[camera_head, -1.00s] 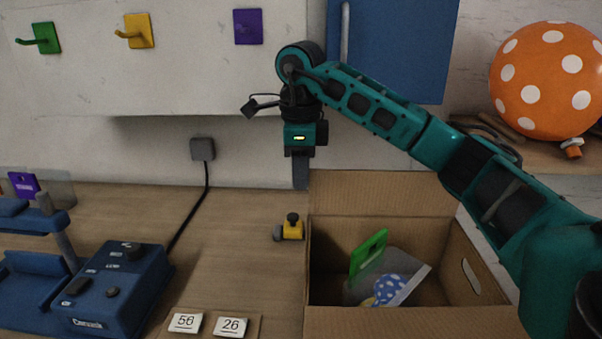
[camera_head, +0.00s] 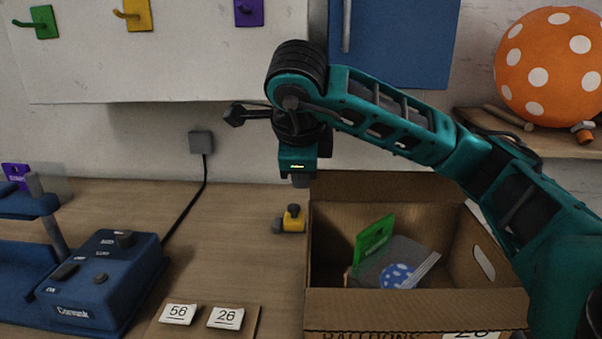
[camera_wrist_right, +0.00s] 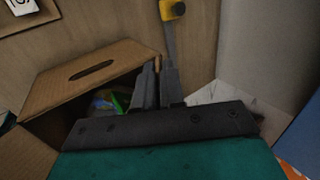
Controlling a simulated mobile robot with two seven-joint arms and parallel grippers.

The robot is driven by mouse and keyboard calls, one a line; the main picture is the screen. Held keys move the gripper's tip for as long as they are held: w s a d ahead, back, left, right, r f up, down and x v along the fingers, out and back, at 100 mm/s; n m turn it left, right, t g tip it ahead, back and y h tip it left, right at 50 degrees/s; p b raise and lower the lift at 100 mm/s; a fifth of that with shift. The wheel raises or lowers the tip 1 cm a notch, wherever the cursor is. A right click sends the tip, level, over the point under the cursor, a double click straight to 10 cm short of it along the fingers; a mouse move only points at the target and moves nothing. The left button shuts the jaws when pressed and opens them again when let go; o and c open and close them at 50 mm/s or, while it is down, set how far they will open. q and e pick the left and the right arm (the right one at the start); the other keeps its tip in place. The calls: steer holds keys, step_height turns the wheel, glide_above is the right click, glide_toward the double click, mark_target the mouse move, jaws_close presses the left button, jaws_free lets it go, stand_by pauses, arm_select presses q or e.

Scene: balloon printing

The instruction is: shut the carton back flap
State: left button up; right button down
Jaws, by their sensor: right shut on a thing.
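The open brown carton (camera_head: 411,312) stands on the table at the lower right of the head view. Its back flap (camera_head: 400,186) stands up behind the opening. My right gripper (camera_head: 303,182) points down at the flap's left end and is shut on it; the exact contact is hard to see. In the wrist view the fingers (camera_wrist_right: 158,86) are close together beside the carton's side wall with its slot (camera_wrist_right: 92,70). Inside the carton lie a green piece (camera_head: 374,240) and a blue dotted balloon picture (camera_head: 397,276). My left gripper is out of view.
A yellow and grey piece (camera_head: 291,219) sits left of the carton. A blue machine (camera_head: 100,282) stands at the left, and number cards (camera_head: 225,317) lie in front. An orange dotted balloon (camera_head: 549,62) rests on a shelf at the right. The table between machine and carton is mostly clear.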

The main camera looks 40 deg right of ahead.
steer(key=c, duration=1.3)
jaws_free()
steer(key=shift+r, duration=0.15)
steer(key=shift+s+a+r, duration=0.1)
steer(key=shift+r, duration=0.15)
steer(key=p+v, duration=0.5)
steer(key=v, duration=0.7)
steer(key=shift+p, duration=0.3)
steer(key=shift+c, duration=0.2)
